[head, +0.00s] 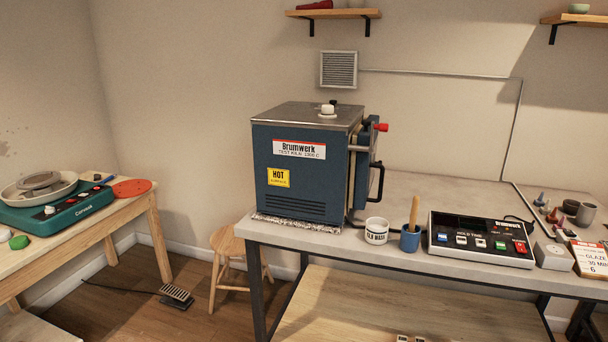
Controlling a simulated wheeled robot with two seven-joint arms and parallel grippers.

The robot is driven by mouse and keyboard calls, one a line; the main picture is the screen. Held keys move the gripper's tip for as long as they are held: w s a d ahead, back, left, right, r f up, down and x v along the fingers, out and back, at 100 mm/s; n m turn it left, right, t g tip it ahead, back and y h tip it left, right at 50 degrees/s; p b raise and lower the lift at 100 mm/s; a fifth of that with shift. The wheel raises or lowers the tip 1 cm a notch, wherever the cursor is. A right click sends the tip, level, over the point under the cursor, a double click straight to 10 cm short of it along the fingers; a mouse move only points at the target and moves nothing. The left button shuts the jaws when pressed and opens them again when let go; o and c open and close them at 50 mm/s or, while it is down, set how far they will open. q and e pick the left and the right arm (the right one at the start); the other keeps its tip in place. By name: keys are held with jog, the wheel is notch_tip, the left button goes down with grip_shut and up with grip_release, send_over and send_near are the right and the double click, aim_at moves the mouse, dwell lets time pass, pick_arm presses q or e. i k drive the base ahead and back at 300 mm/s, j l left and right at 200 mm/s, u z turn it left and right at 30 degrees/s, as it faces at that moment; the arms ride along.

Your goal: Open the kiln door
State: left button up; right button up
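The kiln (310,160) is a blue box with a metal top, standing on the left end of the grey-topped table. Its side with the "Brumwerk" and yellow "HOT" labels faces me. The kiln door (361,160) is on the right side, seen almost edge-on, and looks closed against the body. A black bar handle (377,182) sticks out from the door to the right, and a red-knobbed latch (381,127) sits above it. The door's front face is mostly hidden from this angle. Neither of my grippers shows in the head view.
A white "kiln wash" cup (376,232), a blue cup with a wooden-handled tool (410,240) and a controller box (478,240) stand on the table (430,200) right of the kiln. Tabletop behind them is clear. A wooden stool (228,250) stands left of the table.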

aim_at(362, 165)
jog(key=i+l, duration=0.2)
jog(key=i, duration=0.2)
jog(key=i+l, duration=0.15)
jog(key=l, duration=0.2)
jog(key=i+l, duration=0.2)
jog(key=l, duration=0.2)
